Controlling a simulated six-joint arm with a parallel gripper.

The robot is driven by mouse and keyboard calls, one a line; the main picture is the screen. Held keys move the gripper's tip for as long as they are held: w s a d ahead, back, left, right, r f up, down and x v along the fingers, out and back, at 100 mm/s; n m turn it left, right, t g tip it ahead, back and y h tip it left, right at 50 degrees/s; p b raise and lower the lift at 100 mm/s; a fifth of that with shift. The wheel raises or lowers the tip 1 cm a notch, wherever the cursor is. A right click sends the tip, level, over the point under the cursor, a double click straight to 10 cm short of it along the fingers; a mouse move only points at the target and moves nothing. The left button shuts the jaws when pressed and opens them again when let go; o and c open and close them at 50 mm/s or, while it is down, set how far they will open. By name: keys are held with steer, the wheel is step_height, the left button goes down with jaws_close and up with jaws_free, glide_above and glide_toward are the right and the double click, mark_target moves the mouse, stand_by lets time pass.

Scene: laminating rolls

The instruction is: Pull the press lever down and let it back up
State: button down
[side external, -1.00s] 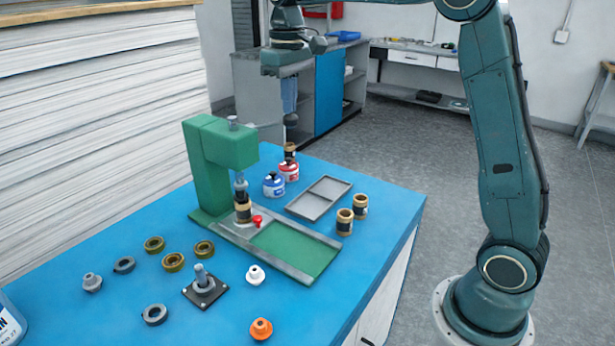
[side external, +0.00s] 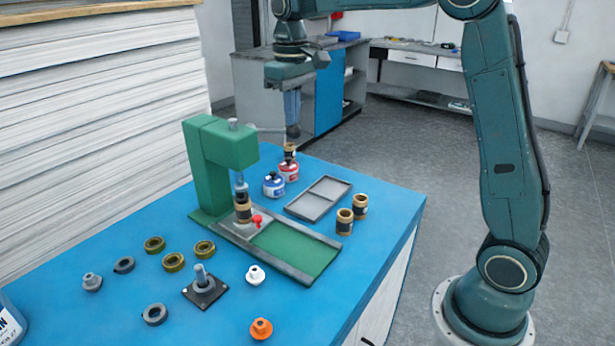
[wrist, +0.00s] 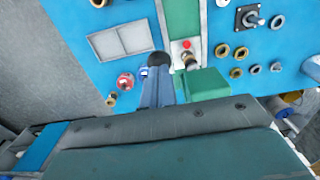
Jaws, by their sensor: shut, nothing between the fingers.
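The green press (side external: 207,165) stands on the blue bench, and its frame also shows in the wrist view (wrist: 205,84). Its lever (side external: 268,129) reaches out to the right from the press head and ends in a dark ball knob (side external: 293,131). My gripper (side external: 292,120) is shut and empty, with its fingertips right above the knob, seemingly touching it. In the wrist view the knob (wrist: 158,62) shows just beyond the blue-grey fingers, which hide the lever's rod. A black and brass roll (side external: 243,208) stands upright under the press ram (side external: 241,184).
A red knob (side external: 257,221) sits beside the roll on the press bed. A grey tray (side external: 318,198), red jar (side external: 289,171), blue jar (side external: 273,186) and brass-black rolls (side external: 344,222) stand to the right. Several loose rings and a post plate (side external: 203,289) lie in front.

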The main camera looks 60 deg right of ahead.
mark_target(293, 129)
steer(key=shift+s+f, duration=0.3)
steer(key=shift+f, duration=2)
steer(key=shift+w+f, duration=0.1)
steer(key=shift+f, duration=0.9)
